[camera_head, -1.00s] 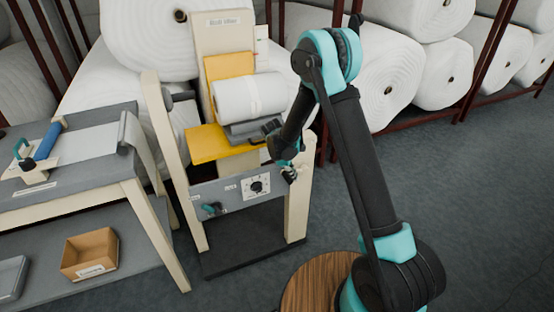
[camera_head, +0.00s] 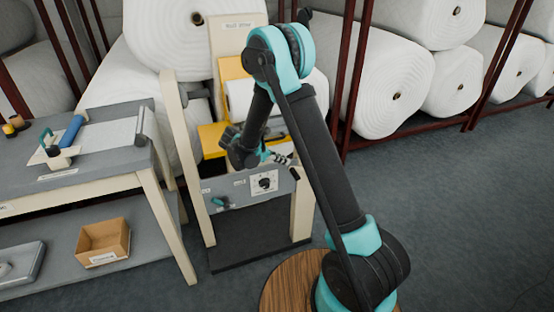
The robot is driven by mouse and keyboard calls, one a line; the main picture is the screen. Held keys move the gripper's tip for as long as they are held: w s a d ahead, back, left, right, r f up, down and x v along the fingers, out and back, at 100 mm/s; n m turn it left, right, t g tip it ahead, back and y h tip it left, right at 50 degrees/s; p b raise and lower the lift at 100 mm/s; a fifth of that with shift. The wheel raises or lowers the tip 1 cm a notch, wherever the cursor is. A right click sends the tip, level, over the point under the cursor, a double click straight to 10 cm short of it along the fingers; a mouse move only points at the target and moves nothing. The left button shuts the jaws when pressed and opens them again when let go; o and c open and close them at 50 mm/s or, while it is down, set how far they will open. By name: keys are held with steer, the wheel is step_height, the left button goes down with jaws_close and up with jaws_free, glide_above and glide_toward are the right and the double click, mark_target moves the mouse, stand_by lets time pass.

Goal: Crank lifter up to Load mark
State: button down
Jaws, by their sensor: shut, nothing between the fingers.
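The lifter (camera_head: 303,215) is a cream frame with a yellow platform (camera_head: 211,138) and a yellow back plate. A white roll (camera_head: 241,98) rests on it, partly hidden by my arm. The grey front panel (camera_head: 240,191) carries a dial (camera_head: 264,182) and a small teal-handled part (camera_head: 222,202) at its left; I cannot tell if that is the crank. No Load mark is readable. My gripper (camera_head: 292,166) is shut and empty. It points right in front of the lifter, above the dial; I cannot tell whether it touches anything.
A grey-topped table (camera_head: 95,170) with a blue roller (camera_head: 72,131) stands at the left. A cardboard box (camera_head: 103,243) sits on its lower shelf. Large white rolls (camera_head: 385,90) fill racks behind and right. The floor (camera_head: 450,210) at the right is clear.

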steer(key=x, duration=0.5)
steer(key=shift+w+d, duration=0.1)
steer(key=shift+d, duration=0.15)
steer(key=shift+w+d+r, duration=0.15)
steer(key=shift+w+d, duration=0.05)
steer(key=shift+d, duration=0.3)
steer(key=shift+w+d+r, duration=0.15)
steer(key=shift+d+r, duration=0.05)
steer(key=shift+d, duration=0.35)
steer(key=shift+w+d+r, duration=0.1)
steer(key=shift+w+d, duration=0.15)
steer(key=shift+d, duration=0.35)
